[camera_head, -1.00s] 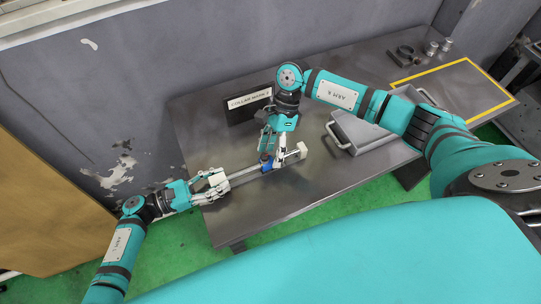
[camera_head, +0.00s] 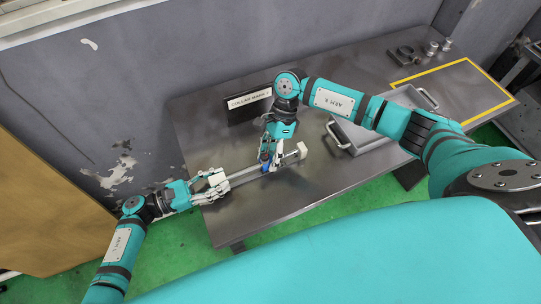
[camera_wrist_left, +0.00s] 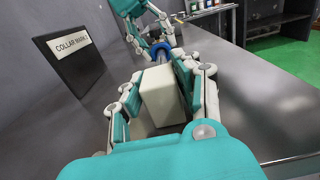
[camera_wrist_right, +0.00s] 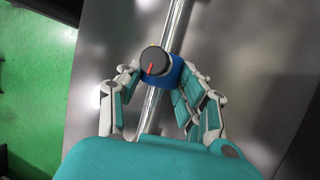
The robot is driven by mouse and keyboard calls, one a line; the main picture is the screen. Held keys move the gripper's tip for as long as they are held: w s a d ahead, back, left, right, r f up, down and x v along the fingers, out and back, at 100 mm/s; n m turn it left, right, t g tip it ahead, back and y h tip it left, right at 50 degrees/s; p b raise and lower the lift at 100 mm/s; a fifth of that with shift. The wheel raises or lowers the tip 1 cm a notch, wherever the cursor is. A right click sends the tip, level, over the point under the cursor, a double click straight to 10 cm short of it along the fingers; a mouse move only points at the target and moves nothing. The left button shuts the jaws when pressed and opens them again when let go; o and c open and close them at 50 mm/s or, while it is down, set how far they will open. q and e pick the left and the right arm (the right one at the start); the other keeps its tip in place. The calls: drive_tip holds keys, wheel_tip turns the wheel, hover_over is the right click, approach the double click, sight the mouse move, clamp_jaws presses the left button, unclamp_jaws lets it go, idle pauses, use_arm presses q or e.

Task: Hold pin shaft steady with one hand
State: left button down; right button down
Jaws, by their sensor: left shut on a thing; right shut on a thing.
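The pin shaft (camera_head: 244,175) is a shiny metal rod lying low over the table, with a cream block at each end. My left gripper (camera_head: 216,184) is shut on the near cream block (camera_wrist_left: 162,96), which fills the space between its fingers in the left wrist view. A blue collar (camera_wrist_right: 168,76) with a dark knob (camera_wrist_right: 154,61) bearing a red line sits around the shaft. My right gripper (camera_head: 267,160) is shut on this collar from above, its fingers on either side. The far cream block (camera_head: 300,151) is just right of it, free of both grippers.
A black stand (camera_head: 248,106) with a white collar label is behind the shaft. A grey tray (camera_head: 362,135) with handles is to the right. The table's front is clear.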

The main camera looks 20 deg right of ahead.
drive_tip(key=shift+d, duration=2.2)
drive_tip(key=c, duration=0.8)
unclamp_jaws()
drive_tip(key=shift+a, duration=0.1)
drive_tip(key=shift+c, duration=0.2)
use_arm(q)
drive_tip(key=c, duration=0.9)
unclamp_jaws()
drive_tip(key=shift+o, duration=0.2)
use_arm(e)
drive_tip(key=v, duration=1.2)
use_arm(q)
drive_tip(key=shift+a, duration=0.1)
drive_tip(key=a, duration=1.1)
drive_tip(key=shift+a, duration=0.4)
